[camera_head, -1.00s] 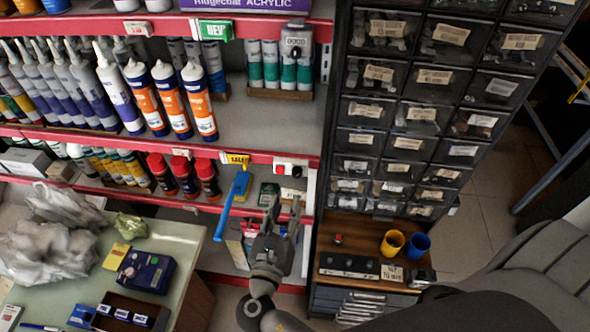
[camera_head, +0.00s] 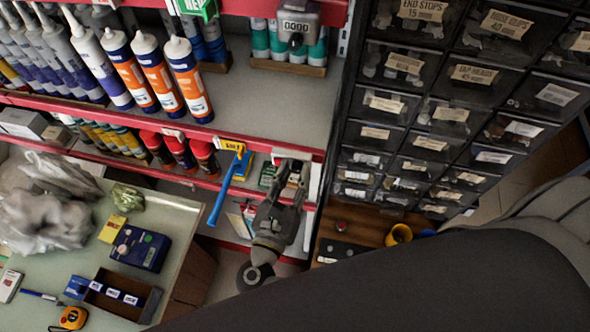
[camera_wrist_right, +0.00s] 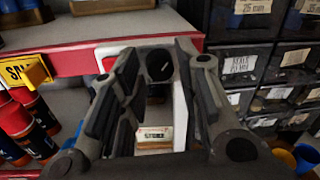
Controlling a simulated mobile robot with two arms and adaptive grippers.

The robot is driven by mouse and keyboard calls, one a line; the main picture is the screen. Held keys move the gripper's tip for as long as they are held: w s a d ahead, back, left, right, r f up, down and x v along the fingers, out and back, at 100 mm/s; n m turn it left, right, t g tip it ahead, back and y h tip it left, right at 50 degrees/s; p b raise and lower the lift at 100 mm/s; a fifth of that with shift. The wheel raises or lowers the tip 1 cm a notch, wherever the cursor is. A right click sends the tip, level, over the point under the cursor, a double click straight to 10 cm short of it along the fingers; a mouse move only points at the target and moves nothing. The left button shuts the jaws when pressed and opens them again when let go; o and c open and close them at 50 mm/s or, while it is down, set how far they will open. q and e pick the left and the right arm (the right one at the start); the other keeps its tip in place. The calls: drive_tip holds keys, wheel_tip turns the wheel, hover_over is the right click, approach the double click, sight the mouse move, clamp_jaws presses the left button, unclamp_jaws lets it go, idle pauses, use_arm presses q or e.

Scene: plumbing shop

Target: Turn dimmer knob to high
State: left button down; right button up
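The dimmer knob (camera_wrist_right: 160,65) is round and black with a pale pointer line. It sits on a white panel (camera_wrist_right: 181,112) at the red shelf edge in the right wrist view. My right gripper (camera_wrist_right: 158,68) is open, with one finger on each side of the knob; I cannot tell whether either finger touches it. In the head view my right gripper (camera_head: 292,175) is up at the shelf edge and mostly hides the knob and panel. My left gripper is not in view.
A blue-handled tool (camera_head: 231,180) hangs left of my right gripper, by a yellow tag (camera_head: 232,145). Black drawers (camera_head: 430,140) stand to the right. A yellow cup (camera_head: 399,234) is on the wooden bench. A cluttered table (camera_head: 185,222) is at lower left.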

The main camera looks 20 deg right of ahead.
drive_tip(key=shift+s+a, duration=0.1)
drive_tip(key=shift+c, duration=0.7)
clamp_jaws()
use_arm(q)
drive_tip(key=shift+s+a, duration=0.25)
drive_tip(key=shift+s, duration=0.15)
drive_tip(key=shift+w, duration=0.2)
use_arm(e)
drive_tip(key=shift+r+m, duration=0.1)
drive_tip(key=shift+m, duration=0.6)
drive_tip(key=m, duration=0.2)
drive_tip(key=shift+m+b, duration=0.3)
drive_tip(key=shift+m, duration=0.1)
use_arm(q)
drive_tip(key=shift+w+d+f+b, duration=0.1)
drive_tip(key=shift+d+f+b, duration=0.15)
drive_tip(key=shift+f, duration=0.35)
use_arm(e)
drive_tip(key=shift+r+m+y, duration=0.1)
drive_tip(key=shift+m+y, duration=0.2)
drive_tip(key=shift+m, duration=1)
